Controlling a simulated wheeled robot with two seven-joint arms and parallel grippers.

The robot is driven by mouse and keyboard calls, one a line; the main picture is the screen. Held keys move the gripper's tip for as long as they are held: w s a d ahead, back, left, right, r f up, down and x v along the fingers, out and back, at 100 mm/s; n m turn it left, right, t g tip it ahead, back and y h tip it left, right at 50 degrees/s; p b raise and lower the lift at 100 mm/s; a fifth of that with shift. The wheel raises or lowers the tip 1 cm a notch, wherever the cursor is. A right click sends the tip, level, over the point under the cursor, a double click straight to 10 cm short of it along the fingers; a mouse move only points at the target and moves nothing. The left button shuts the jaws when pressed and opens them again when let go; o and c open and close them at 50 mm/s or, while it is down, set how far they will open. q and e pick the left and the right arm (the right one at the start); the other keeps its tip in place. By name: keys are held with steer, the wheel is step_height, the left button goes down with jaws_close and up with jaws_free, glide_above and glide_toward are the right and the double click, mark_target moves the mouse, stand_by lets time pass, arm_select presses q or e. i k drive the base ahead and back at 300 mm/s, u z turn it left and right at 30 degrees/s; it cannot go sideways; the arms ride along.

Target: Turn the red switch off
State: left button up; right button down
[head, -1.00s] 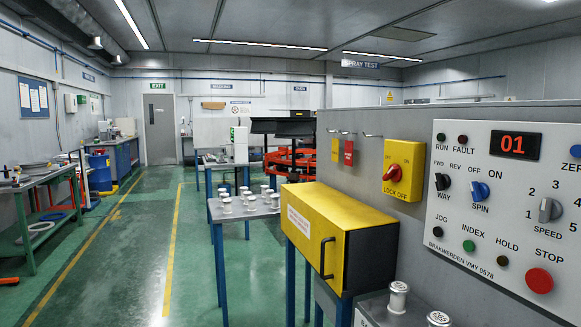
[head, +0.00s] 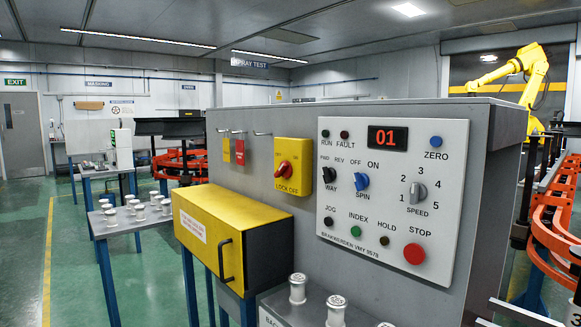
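The red switch (head: 285,170) is a rotary knob on a yellow plate (head: 293,188) marked "LOCK OFF". It is on the grey cabinet wall, left of the control panel, in the middle of the head view. Its handle sits slanted; I cannot tell its exact setting. The white control panel (head: 333,250) has a lit display (head: 388,138) reading 01, a blue spin knob (head: 361,181), a black way knob (head: 329,175), a grey speed knob (head: 417,191) and a red stop button (head: 414,254). Neither gripper is in view.
A yellow box (head: 215,225) with a black handle juts out below the switch. White spindles (head: 298,288) stand on a ledge below the panel. A table (head: 110,225) with several spindles stands left. A yellow robot arm (head: 535,75) is behind right. Green floor is open at left.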

mark_target(285, 169)
steer(key=u, duration=0.5)
steer(key=k, duration=0.6)
steer(key=u, duration=0.8)
steer(key=i, duration=1.2)
steer(key=z, duration=0.7)
